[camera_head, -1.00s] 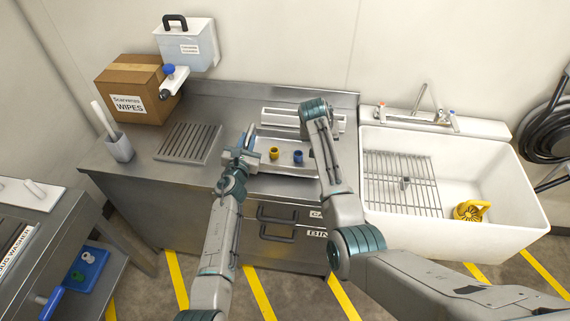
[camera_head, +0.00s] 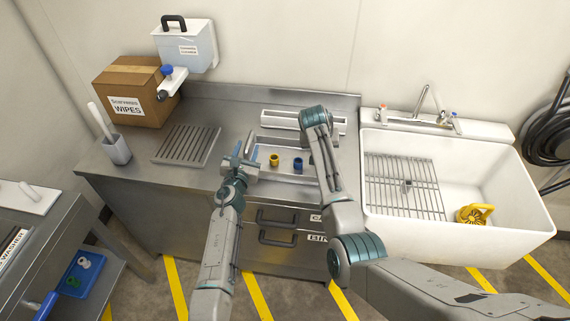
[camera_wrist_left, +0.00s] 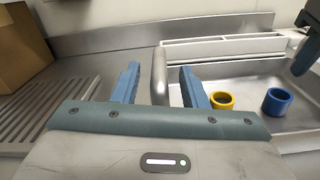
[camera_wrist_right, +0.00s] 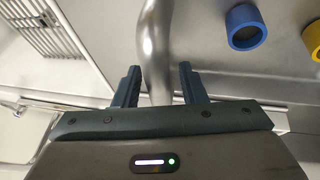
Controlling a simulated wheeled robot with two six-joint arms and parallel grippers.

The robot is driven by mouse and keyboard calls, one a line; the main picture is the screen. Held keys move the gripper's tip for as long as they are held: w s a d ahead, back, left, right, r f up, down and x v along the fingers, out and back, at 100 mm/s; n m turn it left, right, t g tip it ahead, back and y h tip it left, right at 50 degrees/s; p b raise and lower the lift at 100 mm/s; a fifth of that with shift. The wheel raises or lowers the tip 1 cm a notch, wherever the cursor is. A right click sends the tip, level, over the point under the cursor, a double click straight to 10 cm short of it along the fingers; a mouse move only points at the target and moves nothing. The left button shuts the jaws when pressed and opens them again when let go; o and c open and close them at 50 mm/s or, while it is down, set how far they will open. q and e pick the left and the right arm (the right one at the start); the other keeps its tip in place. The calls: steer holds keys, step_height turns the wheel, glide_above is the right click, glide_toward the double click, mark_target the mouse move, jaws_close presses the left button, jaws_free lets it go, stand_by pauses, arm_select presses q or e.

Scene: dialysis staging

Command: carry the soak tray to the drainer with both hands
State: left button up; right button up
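The soak tray (camera_head: 287,171) is a shallow metal tray on the steel counter, holding a yellow ring (camera_head: 274,160) and a blue ring (camera_head: 298,164). My left gripper (camera_head: 243,150) is at the tray's left end. In the left wrist view its open fingers (camera_wrist_left: 160,86) stand either side of the tray's rounded handle (camera_wrist_left: 160,75), with gaps. In the right wrist view my right gripper (camera_wrist_right: 157,84) is open with the right bar handle (camera_wrist_right: 153,40) between its fingers. My right arm hides that gripper in the head view. The slatted drainer (camera_head: 187,145) lies left of the tray.
A white trough (camera_head: 280,119) lies behind the tray. A wipes box (camera_head: 135,90) and a brush holder (camera_head: 117,150) stand at the left. A sink (camera_head: 470,155) with a wire rack (camera_head: 405,187) is at the right. Some bare counter separates tray and drainer.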

steer(key=shift+r, duration=0.1)
arm_select(q)
steer(key=v, duration=1.1)
arm_select(e)
steer(key=v, duration=1.2)
arm_select(q)
steer(key=shift+s, duration=0.1)
arm_select(e)
steer(key=shift+a, duration=0.1)
